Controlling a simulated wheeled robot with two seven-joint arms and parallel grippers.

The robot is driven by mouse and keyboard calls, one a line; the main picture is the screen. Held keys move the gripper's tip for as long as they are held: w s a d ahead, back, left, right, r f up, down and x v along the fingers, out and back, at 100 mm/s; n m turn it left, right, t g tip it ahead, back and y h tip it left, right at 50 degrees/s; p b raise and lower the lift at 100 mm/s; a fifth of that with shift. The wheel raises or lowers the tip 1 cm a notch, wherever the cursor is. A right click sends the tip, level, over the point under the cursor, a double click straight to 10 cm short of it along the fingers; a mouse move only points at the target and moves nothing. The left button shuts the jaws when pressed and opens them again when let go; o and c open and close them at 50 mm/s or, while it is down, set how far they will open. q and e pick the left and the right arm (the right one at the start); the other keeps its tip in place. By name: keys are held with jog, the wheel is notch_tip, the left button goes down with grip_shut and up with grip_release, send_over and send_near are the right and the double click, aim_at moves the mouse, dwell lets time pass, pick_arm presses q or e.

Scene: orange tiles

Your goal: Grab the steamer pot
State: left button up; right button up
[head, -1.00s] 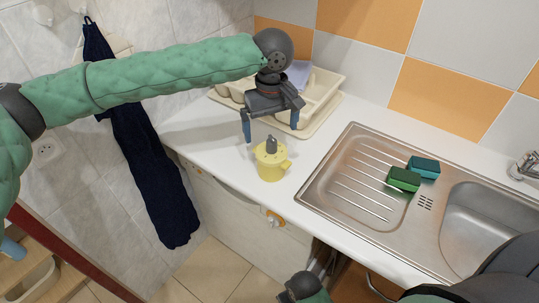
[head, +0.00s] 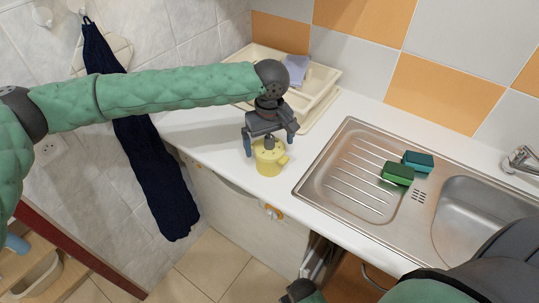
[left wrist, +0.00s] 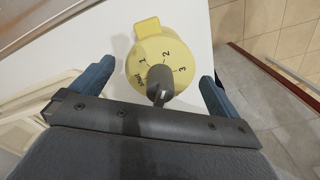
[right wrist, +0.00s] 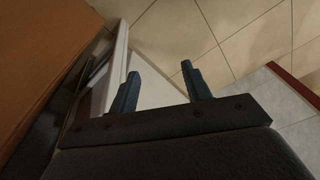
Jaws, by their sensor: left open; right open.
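A small yellow pot (head: 269,160) with a dark grey knob on its lid stands upright on the white counter. In the left wrist view the pot (left wrist: 168,57) shows its lid from above, marked with numbers around the knob, and a side tab. My left gripper (head: 268,146) is open above the pot, with its fingers on either side of the knob and lid. In the left wrist view my left gripper (left wrist: 155,85) has empty space between each finger and the knob. My right gripper (right wrist: 165,84) is open and empty, low over the floor beside the cabinet.
A steel sink (head: 345,180) with two green sponges (head: 398,174) lies right of the pot. A cream dish rack (head: 318,92) stands behind my left gripper. A dark towel (head: 150,165) hangs at the left. The counter's front edge is close to the pot.

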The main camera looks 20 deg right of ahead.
pick_arm(q)
jog(key=c, duration=1.7)
jog(key=shift+r, duration=0.1)
